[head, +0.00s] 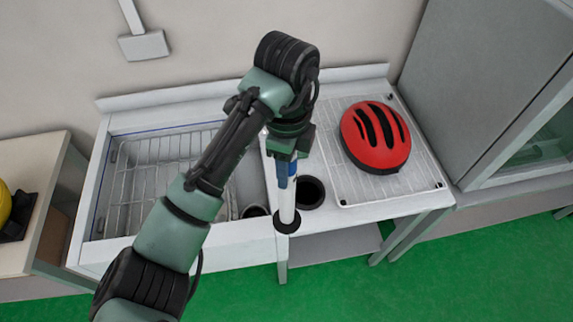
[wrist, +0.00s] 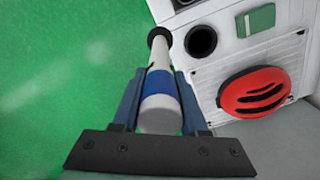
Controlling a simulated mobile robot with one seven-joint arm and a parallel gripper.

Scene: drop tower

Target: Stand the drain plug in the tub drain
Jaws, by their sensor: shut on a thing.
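The drain plug (head: 286,203) is a white upright tube with a blue band and a wide black disc at its lower end. It also shows in the wrist view (wrist: 160,87). My gripper (head: 288,166) is shut on its upper part; the fingers flank the tube in the wrist view (wrist: 160,72). The disc appears raised at the counter's front edge. A dark round opening with a black rim (head: 311,192) lies just right of the plug, and also shows in the wrist view (wrist: 201,41). Another round dark opening (head: 254,211) lies left, partly hidden; I cannot tell which is the tub drain.
A basin with a wire rack (head: 150,170) is on the left. A red helmet (head: 375,137) lies on the ribbed board at right. A grey cabinet (head: 480,80) stands at right; green floor is in front.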

